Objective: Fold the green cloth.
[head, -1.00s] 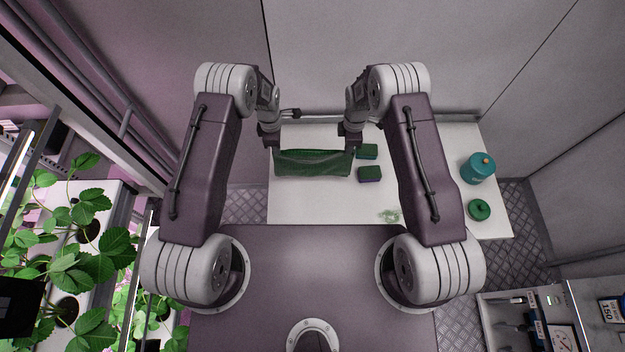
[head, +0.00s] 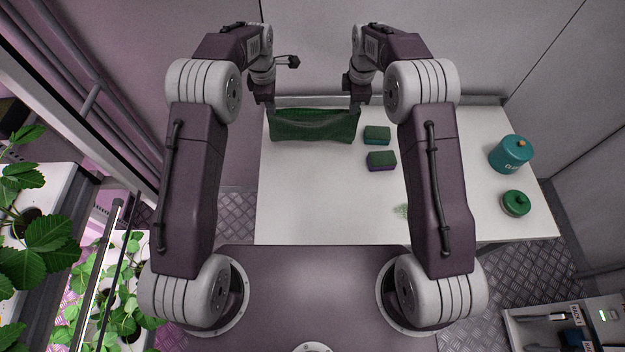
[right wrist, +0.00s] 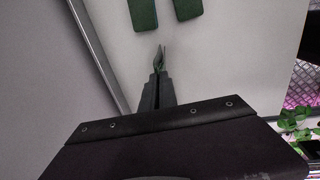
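The green cloth (head: 314,126) is at the back left of the white table in the head view. Its upper edge is stretched between my two grippers and sags slightly in the middle. Its lower edge is near or on the table top; I cannot tell which. My left gripper (head: 271,106) is at the upper left corner of the cloth and appears shut on it. My right gripper (head: 356,105) is at the upper right corner. In the right wrist view its fingers (right wrist: 159,72) are together, with a thin dark green sliver at the tips.
A teal canister (head: 510,154) and a round green container (head: 515,203) stand at the table's right. The table (head: 315,195) is clear in the middle.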

